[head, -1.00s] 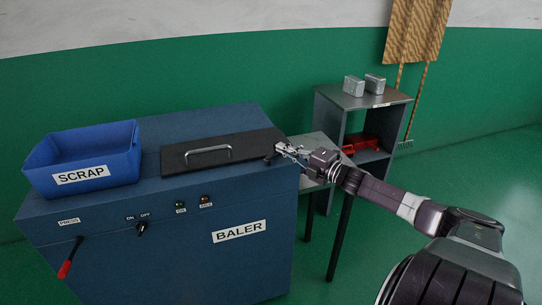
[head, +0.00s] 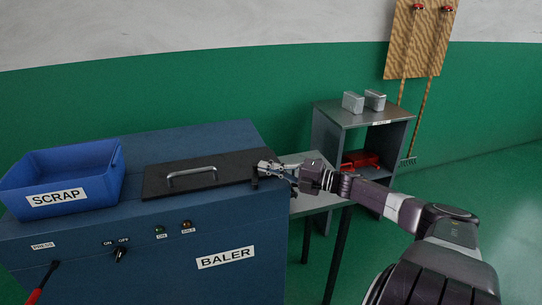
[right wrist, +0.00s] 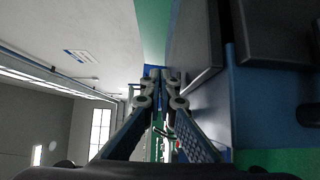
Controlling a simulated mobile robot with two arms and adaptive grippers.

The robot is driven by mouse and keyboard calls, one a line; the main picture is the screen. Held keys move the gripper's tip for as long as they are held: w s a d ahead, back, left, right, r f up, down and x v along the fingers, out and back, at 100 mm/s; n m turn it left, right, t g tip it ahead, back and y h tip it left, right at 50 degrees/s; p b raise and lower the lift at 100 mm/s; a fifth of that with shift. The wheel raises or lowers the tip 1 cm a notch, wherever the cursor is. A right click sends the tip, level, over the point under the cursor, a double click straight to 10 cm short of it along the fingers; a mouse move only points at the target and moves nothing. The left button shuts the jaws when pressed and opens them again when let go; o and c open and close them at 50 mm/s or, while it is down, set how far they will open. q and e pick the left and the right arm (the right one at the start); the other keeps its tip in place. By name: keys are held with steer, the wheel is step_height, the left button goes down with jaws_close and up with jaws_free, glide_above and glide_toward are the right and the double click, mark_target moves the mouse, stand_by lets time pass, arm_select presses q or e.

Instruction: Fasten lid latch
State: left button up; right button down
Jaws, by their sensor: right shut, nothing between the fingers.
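The dark flat lid (head: 222,181) with a silver bar handle (head: 192,172) lies closed on top of the blue baler (head: 150,225). A small dark latch piece (head: 254,180) stands at the lid's right front corner. My right gripper (head: 262,167) is just above and beside that piece, at the lid's right edge. I cannot tell whether they touch. In the right wrist view its fingers (right wrist: 160,75) are together and empty, with dark panels and a blue surface to their right. The latch is not clear there. My left gripper is not in view.
A blue SCRAP bin (head: 100,190) stands on the baler's left. The front has a switch (head: 120,255) and a red-handled lever (head: 36,296). At the right are a grey table (head: 310,205) and a shelf (head: 355,116) with two metal blocks and a red item.

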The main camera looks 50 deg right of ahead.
steer(key=shift+w, duration=0.45)
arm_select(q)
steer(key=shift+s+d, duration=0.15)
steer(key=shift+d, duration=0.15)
arm_select(e)
steer(key=shift+w+a, duration=0.15)
steer(key=shift+w, duration=0.15)
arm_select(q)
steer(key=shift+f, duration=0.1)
